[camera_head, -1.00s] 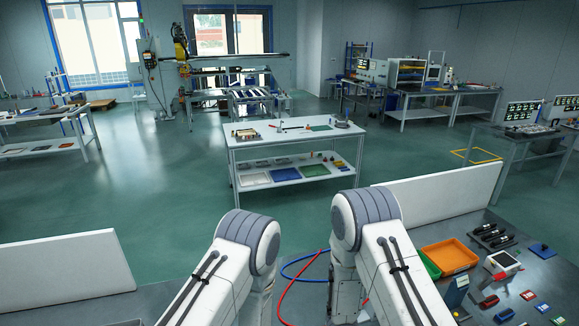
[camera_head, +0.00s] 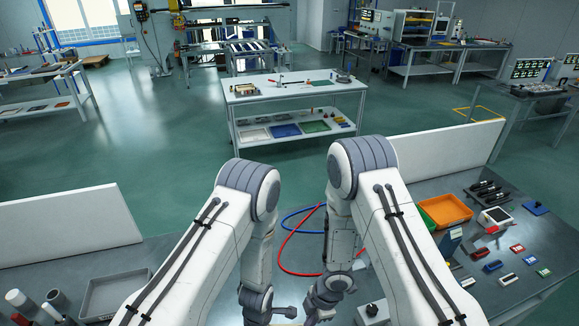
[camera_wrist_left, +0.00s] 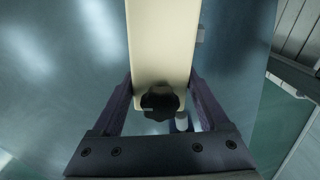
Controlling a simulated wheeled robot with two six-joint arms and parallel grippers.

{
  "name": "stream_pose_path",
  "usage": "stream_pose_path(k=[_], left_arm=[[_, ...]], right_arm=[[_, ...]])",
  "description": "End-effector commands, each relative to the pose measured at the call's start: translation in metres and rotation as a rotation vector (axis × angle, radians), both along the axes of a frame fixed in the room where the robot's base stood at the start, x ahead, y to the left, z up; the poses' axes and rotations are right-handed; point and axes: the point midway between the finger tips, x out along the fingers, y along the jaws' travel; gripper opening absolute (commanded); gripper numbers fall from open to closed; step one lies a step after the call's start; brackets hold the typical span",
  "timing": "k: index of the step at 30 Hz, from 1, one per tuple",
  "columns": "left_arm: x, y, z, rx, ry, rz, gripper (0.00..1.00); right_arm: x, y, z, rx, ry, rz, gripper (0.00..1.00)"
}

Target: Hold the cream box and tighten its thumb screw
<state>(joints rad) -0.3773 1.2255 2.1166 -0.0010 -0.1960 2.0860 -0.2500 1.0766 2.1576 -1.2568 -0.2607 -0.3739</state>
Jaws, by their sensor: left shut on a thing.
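In the left wrist view the cream box (camera_wrist_left: 162,40) is a long pale block between the two dark fingers of my left gripper (camera_wrist_left: 160,84). The fingers are shut on its sides. A black lobed thumb screw (camera_wrist_left: 159,102) sits at the end of the box nearest the gripper's palm. The box's far end runs out of the picture. In the head view both my arms reach down over the bench, and their wrists show near the bottom edge. I cannot make out the fingers of either gripper there.
The grey bench (camera_head: 190,257) holds a grey tray (camera_head: 112,292) at left and an orange bin (camera_head: 445,210) at right, with several small coloured parts beyond it. A pale block (camera_head: 372,313) with a dark top stands by my right arm. White low panels (camera_head: 65,226) edge the bench.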

Motion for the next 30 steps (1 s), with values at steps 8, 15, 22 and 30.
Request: stream_pose_path(k=[8, 15, 22, 30], left_arm=[[0.0044, -0.0021, 0.0003, -0.004, -0.012, 0.004, 0.00], [0.0056, -0.0026, 0.0004, -0.005, -0.015, 0.006, 0.00], [0.0067, -0.0029, 0.0005, -0.007, -0.017, 0.007, 0.00], [0.0061, -0.0027, 0.0006, -0.006, -0.016, 0.005, 0.00]], right_arm=[[-0.0077, 0.0005, -0.0002, 0.006, 0.004, 0.005, 0.00], [-0.0093, 0.0007, -0.0003, 0.006, 0.005, 0.006, 0.00], [-0.0096, 0.0004, -0.0004, 0.007, 0.006, 0.007, 0.00], [-0.0082, -0.0074, -0.0003, 0.005, 0.005, 0.005, 0.00]])
